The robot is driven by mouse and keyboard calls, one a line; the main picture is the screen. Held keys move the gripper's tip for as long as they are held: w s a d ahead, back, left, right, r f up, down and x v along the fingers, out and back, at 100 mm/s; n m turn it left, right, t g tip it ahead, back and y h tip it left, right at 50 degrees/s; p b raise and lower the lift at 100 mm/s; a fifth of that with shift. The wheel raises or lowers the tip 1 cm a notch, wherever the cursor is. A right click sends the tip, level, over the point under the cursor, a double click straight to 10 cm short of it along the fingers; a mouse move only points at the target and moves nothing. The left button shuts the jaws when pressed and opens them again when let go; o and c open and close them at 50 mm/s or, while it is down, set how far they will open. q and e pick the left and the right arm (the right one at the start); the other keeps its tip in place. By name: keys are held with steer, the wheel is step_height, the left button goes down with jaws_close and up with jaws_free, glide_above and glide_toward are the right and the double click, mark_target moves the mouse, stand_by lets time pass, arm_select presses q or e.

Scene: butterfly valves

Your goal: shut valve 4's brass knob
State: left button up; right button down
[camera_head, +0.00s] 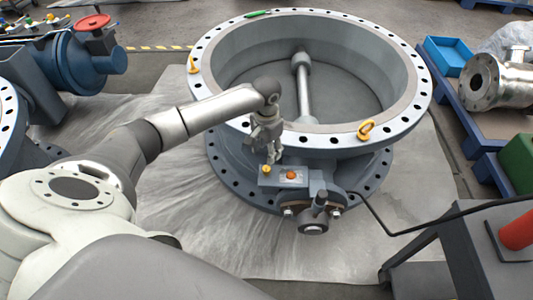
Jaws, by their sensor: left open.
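A large grey-blue butterfly valve (345,160) stands in the middle, its round flanged bore facing up. On its near side is a grey box (270,182) with a small brass-yellow knob (266,170) and an orange round part (291,175) on top. No valve number can be read. My left gripper (271,158) points down just above and behind the box, close to the brass knob. It is open and empty; I cannot tell whether a fingertip touches the knob. My right gripper is not in view.
The valve stands on a grey sheet (185,220). A black cable (430,226) runs right from the box. A blue valve with a red cap (93,22) stands at upper left. A blue tray (448,55) and metal fitting (490,80) are at right. A dark stand (470,250) is at lower right.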

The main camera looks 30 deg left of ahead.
arm_select(q)
steer(key=shift+r, duration=1.55)
steer(key=s+d+f+t+h, duration=0.1)
steer(key=s+d+f, duration=0.6)
steer(key=f, duration=0.3)
steer(key=s+d+f+t+h, duration=0.1)
steer(key=s+d+f, duration=0.55)
steer(key=f, duration=0.35)
steer(key=s+a+f+p, duration=0.1)
steer(key=s+f+p, duration=0.2)
steer(key=s, duration=0.7)
steer(key=s+a+f+y+p, duration=0.1)
steer(key=s+a+f+p, duration=0.1)
steer(key=s+p, duration=0.6)
steer(key=s+a+f+g+y+p, duration=0.1)
steer(key=s+f+p, duration=0.3)
steer(key=s, duration=0.8)
steer(key=shift+s+a+p, duration=0.3)
steer(key=shift+s+p, duration=0.1)
steer(key=shift+p, duration=0.7)
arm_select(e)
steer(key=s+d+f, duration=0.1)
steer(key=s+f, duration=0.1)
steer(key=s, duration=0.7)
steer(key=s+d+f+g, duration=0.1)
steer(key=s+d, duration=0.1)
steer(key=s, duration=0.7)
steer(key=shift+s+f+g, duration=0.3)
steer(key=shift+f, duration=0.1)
